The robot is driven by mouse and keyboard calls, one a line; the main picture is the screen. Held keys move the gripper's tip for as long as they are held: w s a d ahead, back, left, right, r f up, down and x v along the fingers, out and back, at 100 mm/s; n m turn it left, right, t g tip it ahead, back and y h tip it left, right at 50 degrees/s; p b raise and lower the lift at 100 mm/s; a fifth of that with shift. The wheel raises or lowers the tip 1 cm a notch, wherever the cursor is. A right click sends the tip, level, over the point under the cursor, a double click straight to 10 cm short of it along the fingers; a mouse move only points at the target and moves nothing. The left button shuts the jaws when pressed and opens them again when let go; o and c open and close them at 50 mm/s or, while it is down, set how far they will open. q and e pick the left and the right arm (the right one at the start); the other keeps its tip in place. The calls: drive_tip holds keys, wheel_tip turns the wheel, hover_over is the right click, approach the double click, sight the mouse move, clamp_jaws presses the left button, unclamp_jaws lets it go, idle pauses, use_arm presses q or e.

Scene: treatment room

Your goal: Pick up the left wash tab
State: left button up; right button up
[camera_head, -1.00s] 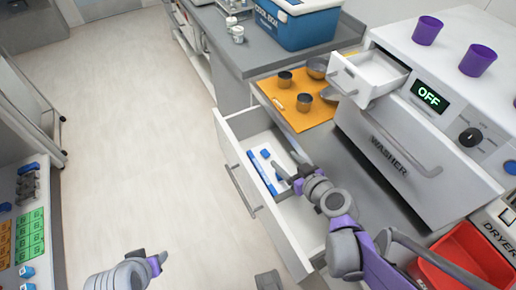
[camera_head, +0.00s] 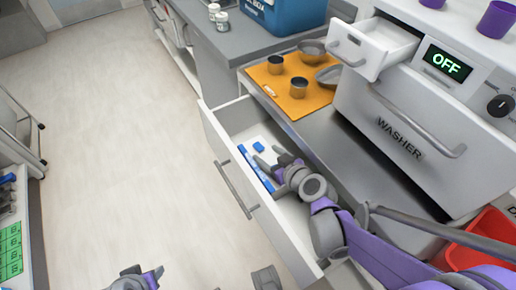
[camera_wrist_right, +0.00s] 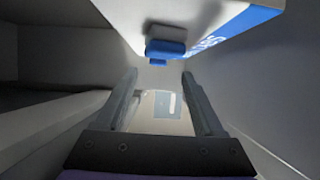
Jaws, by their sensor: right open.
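A small blue wash tab (camera_head: 258,147) lies on the floor of the open drawer, towards its far end. A long blue-and-white box (camera_head: 250,165) lies along the drawer's left side. In the right wrist view a blue block (camera_wrist_right: 165,47) is ahead of the fingers beside the box (camera_wrist_right: 225,25), with a smaller blue piece just below it; I cannot tell which tab each is. My right gripper (camera_head: 271,157) is open and empty, low in the drawer, with its fingertips close to the tab. My left gripper (camera_head: 152,277) is at the bottom edge, outside the drawer, only partly visible.
The drawer's white walls (camera_head: 225,168) close in around my right gripper. An orange mat (camera_head: 290,101) with metal cups and bowls lies on the counter above. The washer (camera_head: 410,130) stands to the right, its small upper drawer (camera_head: 374,47) open.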

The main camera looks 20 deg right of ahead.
sight(259, 148)
drive_tip(key=b+x, duration=0.1)
drive_tip(key=x, duration=0.4)
drive_tip(key=shift+w+b, duration=0.1)
drive_tip(key=shift+b, duration=0.3)
drive_tip(key=shift+r, duration=0.15)
drive_tip(key=shift+c, duration=0.2)
clamp_jaws()
